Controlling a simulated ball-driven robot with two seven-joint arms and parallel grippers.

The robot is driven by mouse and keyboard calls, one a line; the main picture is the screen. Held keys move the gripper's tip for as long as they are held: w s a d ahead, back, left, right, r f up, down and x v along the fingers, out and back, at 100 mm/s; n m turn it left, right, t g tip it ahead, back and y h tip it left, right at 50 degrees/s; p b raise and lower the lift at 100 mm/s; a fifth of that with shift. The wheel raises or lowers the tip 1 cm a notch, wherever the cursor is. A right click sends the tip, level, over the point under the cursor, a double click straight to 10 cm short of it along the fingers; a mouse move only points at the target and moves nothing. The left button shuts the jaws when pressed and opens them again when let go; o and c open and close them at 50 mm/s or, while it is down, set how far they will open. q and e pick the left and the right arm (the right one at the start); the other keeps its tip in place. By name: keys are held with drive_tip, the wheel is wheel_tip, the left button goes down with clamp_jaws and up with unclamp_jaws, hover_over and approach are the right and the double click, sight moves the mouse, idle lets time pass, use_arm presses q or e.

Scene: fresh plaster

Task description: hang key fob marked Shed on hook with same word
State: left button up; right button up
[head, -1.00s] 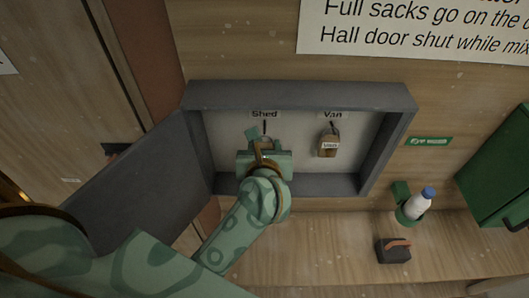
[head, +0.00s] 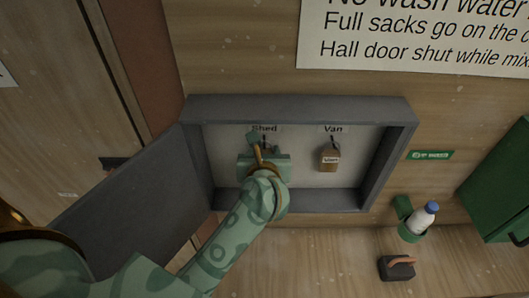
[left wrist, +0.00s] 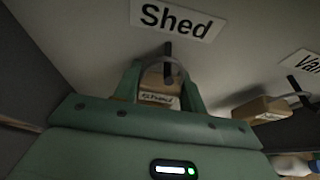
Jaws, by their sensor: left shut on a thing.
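The key fob marked Shed (left wrist: 158,99) is brown with a white label. My left gripper (left wrist: 160,82) is shut on it, one finger on each side. A dark hook (left wrist: 168,64) juts from the panel under the Shed sign (left wrist: 176,18). The fob's thin grey loop arches at the hook; I cannot tell whether it is around the hook or only in front. In the head view my left gripper (head: 259,148) is inside the key cabinet (head: 300,104), partly covering the Shed sign (head: 268,128). My right gripper is not in view.
A brown fob marked Van (head: 329,157) hangs under the Van sign (head: 333,129). The cabinet's grey door (head: 130,200) stands open at the left.

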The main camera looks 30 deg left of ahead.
use_arm(q)
drive_tip(key=o, duration=1.1)
drive_tip(key=shift+c, duration=0.2)
